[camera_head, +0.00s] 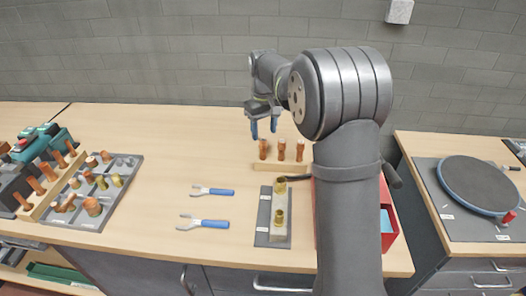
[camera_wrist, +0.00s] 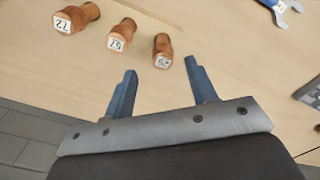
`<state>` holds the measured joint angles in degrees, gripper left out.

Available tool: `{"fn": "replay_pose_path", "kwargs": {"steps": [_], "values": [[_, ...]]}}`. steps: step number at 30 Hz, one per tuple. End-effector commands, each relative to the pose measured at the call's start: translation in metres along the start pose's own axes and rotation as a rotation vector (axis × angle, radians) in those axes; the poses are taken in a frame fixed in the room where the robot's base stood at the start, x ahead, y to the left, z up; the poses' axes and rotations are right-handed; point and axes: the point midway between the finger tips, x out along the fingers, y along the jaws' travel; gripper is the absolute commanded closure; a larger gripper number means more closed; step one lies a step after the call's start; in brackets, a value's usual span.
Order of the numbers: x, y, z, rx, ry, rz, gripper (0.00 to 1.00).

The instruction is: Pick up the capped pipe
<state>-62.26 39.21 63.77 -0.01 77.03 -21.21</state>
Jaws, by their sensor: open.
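I cannot tell which counts as the capped pipe.
A tray (camera_head: 100,205) of copper fittings is at the left. A red bin (camera_head: 390,225) is partly behind my arm. A round turntable (camera_head: 475,185) is on the right bench.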

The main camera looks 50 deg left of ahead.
Motion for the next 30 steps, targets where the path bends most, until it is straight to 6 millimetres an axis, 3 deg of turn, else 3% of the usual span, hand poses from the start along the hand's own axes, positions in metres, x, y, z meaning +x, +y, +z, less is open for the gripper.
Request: {"fn": "replay_pose_path", "kwargs": {"steps": [3, 11, 18, 28, 30], "values": [[0.018, 0.000, 0.000, 0.000, -0.001, -0.001, 0.48], [0.037, -0.002, 0.000, -0.001, -0.002, -0.001, 0.48], [0.071, -0.004, -0.001, -0.001, -0.002, -0.001, 0.48], [0.078, -0.004, -0.001, -0.001, 0.001, 0.000, 0.48], [0.078, -0.004, -0.001, -0.001, 0.001, 0.000, 0.62]]}}
